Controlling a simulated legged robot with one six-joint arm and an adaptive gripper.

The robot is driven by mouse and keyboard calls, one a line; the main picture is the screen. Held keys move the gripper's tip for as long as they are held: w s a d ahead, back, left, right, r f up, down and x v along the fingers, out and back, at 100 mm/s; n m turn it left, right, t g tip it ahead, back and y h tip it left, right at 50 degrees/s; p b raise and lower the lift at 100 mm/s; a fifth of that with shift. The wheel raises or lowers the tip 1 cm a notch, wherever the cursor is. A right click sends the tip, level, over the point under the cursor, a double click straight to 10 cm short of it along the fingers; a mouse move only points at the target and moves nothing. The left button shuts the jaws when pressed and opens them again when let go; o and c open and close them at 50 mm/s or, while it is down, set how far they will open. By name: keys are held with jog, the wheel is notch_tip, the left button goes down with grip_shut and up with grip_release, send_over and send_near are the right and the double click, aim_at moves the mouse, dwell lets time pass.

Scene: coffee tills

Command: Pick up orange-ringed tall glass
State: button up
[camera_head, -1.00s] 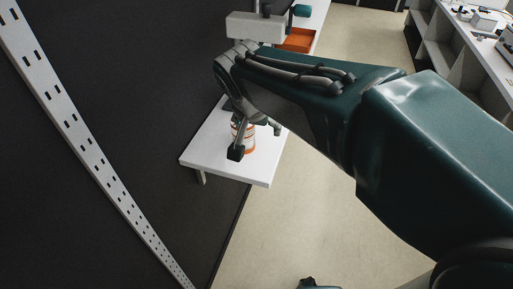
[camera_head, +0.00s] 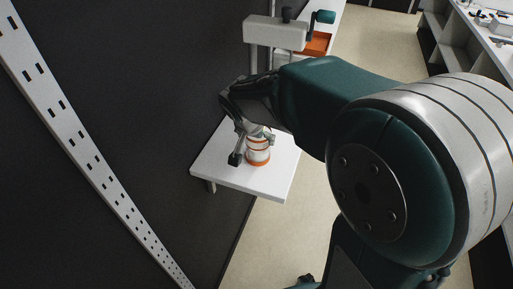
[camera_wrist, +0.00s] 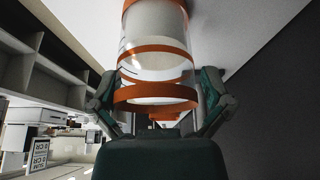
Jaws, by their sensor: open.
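The orange-ringed tall glass (camera_head: 258,154) stands upright on the end of a white table (camera_head: 222,172). It is clear, with orange bands and something whitish inside. In the wrist view the glass (camera_wrist: 156,52) fills the upper middle, its far end cut off by the frame edge. My gripper (camera_head: 252,147) is open at the glass, a dark fingertip to its left in the head view. In the wrist view the fingers of my gripper (camera_wrist: 158,98) lie on either side of the glass. I cannot tell whether either finger touches it.
A grey-white machine (camera_head: 275,32) and an orange tray (camera_head: 318,43) are behind the glass. A dark wall (camera_head: 130,90) runs close on the left, with a perforated white rail (camera_head: 75,140). Open shelving (camera_head: 445,45) stands far right. Floor (camera_head: 385,45) between is clear.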

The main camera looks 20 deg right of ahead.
jog(key=shift+w+d+f, duration=0.1)
jog(key=shift+d+f, duration=0.1)
jog(key=shift+d, duration=0.1)
jog(key=shift+a, duration=0.1)
jog(key=c, duration=1.1)
